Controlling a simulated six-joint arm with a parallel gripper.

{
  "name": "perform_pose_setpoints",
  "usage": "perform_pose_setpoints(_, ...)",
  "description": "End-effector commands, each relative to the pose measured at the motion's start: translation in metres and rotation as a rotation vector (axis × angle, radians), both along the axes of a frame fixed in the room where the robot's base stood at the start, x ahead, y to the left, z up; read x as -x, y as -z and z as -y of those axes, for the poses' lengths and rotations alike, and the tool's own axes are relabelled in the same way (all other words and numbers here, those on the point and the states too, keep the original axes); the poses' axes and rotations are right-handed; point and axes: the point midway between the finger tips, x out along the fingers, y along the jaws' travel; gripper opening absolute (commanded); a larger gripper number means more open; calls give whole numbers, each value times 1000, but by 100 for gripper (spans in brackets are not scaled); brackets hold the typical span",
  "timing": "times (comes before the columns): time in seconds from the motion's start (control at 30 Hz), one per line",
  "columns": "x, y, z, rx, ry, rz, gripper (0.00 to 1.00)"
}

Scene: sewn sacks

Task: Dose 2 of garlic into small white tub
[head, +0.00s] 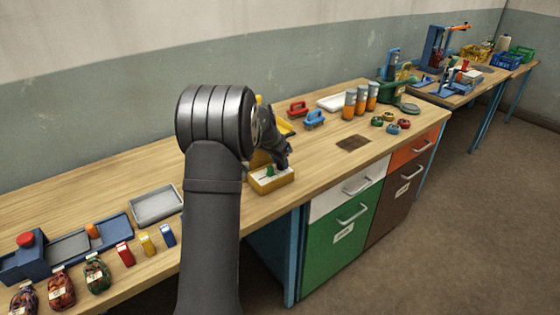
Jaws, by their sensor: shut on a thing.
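My gripper (284,163) is right of the middle in the head view, low over a yellow block-like box with a pale top (272,184). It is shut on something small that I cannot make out. A small green thing (269,171) shows just below and left of the fingers, at the box's top; I cannot tell whether they touch it. My own arm hides much of the bench behind it. I cannot pick out the garlic or the small white tub with certainty. Several labelled net sacks, one of them green (97,275), lie at the lower left.
A blue device with a red button (26,240), small red, yellow and blue pieces, and a grey tray (156,206) are left. Red and blue handled tools, a white tray (333,101), orange-banded jars (361,99) and coloured rings are right. Bench around the brown square (354,143) is clear.

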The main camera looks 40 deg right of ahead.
Motion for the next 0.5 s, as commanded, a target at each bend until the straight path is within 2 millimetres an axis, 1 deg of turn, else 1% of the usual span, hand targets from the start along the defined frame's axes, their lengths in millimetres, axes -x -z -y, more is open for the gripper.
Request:
perform_pose_setpoints(0.2, 0, 1, -1, -3, 33, -2, 6)
perform_pose_setpoints(0.5, 0, 1, -1, -4, 36, -2, 6)
